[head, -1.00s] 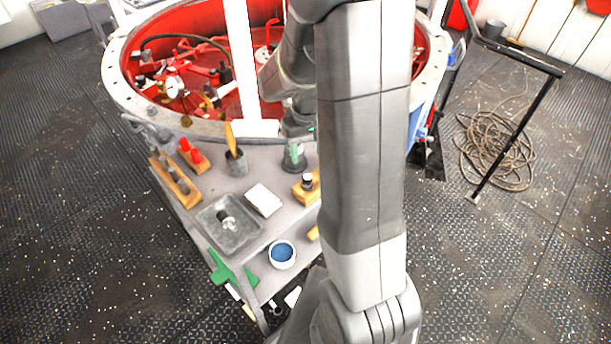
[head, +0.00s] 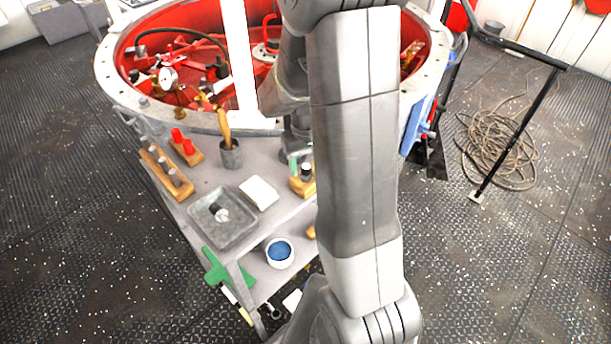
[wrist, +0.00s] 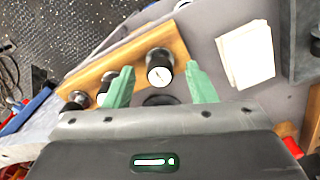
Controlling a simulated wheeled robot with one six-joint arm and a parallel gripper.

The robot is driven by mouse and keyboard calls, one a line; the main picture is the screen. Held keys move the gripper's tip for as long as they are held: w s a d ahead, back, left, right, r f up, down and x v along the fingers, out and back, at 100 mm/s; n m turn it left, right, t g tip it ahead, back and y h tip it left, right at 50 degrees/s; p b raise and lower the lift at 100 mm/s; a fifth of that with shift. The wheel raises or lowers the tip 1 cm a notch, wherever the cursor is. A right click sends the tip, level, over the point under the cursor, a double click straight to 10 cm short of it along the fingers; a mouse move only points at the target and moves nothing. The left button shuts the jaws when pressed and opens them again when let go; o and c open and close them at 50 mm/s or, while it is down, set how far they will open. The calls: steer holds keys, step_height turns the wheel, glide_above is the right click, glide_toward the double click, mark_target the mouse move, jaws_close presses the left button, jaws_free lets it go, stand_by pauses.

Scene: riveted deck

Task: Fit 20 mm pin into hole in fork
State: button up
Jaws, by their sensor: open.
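A wooden rack (wrist: 122,66) holds several dark pins with pale ends. One of these pins (wrist: 159,72) stands between the two green fingers of my gripper (wrist: 160,67) in the wrist view. The fingers are apart and do not visibly touch it. I cannot tell which pin is the 20 mm one. In the head view, my gripper (head: 297,162) is low at the rack (head: 299,186), partly hidden by my arm. I cannot make out the fork or its hole.
On the bench stand a grey tray (head: 207,234), a white pad (head: 259,193), a cup with a wooden handle (head: 231,155), a rack with red pieces (head: 187,158) and another rack (head: 160,171). A blue-filled pot (head: 279,253) sits lower. A large red-lined ring (head: 110,84) stands behind.

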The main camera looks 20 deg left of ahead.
mark_target(306, 166)
steer(key=c, duration=1.1)
steer(key=shift+r, duration=0.15)
steer(key=shift+r, duration=0.1)
steer(key=shift+r+p, duration=2.1)
steer(key=shift+r, duration=0.45)
